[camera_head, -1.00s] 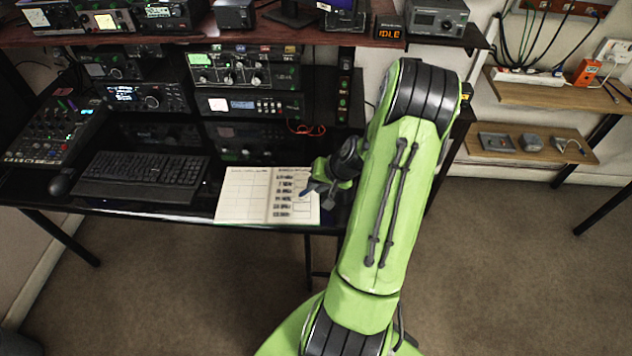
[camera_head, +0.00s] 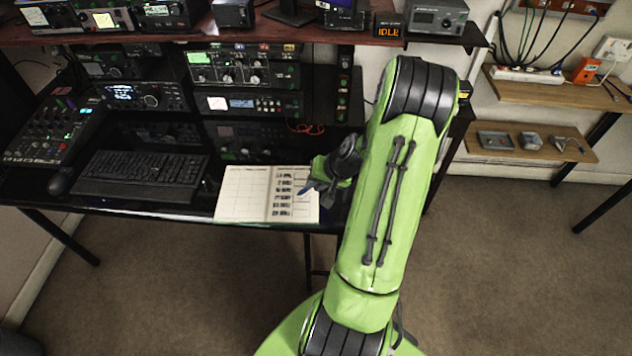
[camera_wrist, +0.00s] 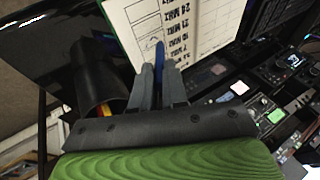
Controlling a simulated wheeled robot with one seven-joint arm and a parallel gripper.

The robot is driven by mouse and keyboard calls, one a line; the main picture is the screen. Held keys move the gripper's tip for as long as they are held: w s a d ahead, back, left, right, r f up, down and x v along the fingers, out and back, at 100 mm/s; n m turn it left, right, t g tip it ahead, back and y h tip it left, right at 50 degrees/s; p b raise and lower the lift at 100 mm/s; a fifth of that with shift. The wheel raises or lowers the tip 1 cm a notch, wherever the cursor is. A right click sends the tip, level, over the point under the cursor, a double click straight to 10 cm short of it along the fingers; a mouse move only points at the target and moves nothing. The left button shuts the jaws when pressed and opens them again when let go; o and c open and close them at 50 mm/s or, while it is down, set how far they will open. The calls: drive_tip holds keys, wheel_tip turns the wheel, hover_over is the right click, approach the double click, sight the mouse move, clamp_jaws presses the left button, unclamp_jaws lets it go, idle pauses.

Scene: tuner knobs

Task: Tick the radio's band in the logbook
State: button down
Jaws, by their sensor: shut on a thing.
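The open logbook (camera_head: 243,200) lies flat near the desk's front edge. Its right page has a column of printed band rows with boxes beside them. The wrist view shows this page (camera_wrist: 205,18) with labels such as 24 MHz. My gripper (camera_head: 317,186) is over the right page's edge, shut on a blue pen (camera_head: 304,190). In the wrist view the pen (camera_wrist: 160,52) stands out between the fingers (camera_wrist: 158,78), its end over the band rows. I cannot tell whether the tip touches paper. A radio with a green display (camera_head: 201,58) is on the rack; its reading is too small.
A dark cup (camera_wrist: 95,78) with coloured items stands beside my gripper. A keyboard (camera_head: 140,177) and mouse (camera_head: 60,182) lie left of the logbook. A mixer (camera_head: 52,130) is at the far left. Stacked radio units (camera_head: 250,104) fill the back.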

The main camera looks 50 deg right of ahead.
drive_tip(key=shift+f+b, duration=0.45)
drive_tip(key=shift+f, duration=0.05)
idle(0.4)
drive_tip(key=shift+s+b, duration=0.4)
drive_tip(key=shift+s, duration=0.15)
drive_tip(key=shift+s+d+b, duration=0.25)
drive_tip(key=shift+d+b, duration=0.05)
drive_tip(key=shift+d, duration=0.85)
idle(0.4)
wheel_tip(320, 180, up, 6)
drive_tip(key=p, duration=0.4)
idle(0.4)
idle(0.3)
